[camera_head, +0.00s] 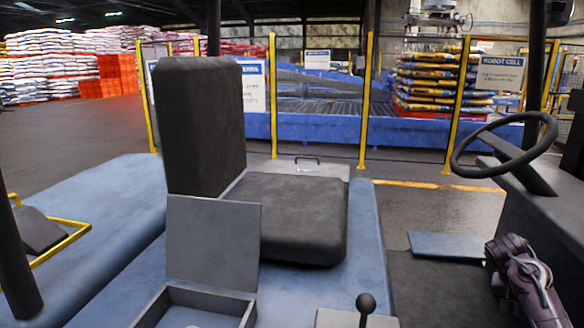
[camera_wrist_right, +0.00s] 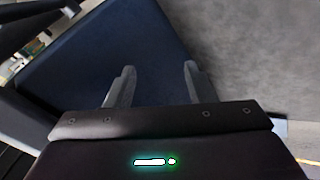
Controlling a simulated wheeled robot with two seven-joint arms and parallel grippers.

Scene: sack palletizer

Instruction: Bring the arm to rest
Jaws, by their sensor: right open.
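My right arm (camera_head: 525,285) shows at the lower right edge of the head view, folded close beside the dark vehicle console. In the right wrist view, my right gripper (camera_wrist_right: 158,68) is open, with two grey fingers apart and nothing between them. Beyond the fingers lie a dark blue panel (camera_wrist_right: 95,55) and grey floor (camera_wrist_right: 240,45). I cannot tell whether the fingers touch the panel; they appear clear of it. My left gripper is in neither view.
A black seat (camera_head: 290,215), an open grey box (camera_head: 212,240), a knobbed lever (camera_head: 366,303) and a steering wheel (camera_head: 503,146) surround me. Yellow posts (camera_head: 273,95), a blue conveyor (camera_head: 320,130) and stacked sacks (camera_head: 430,82) stand beyond. Floor lies open at left.

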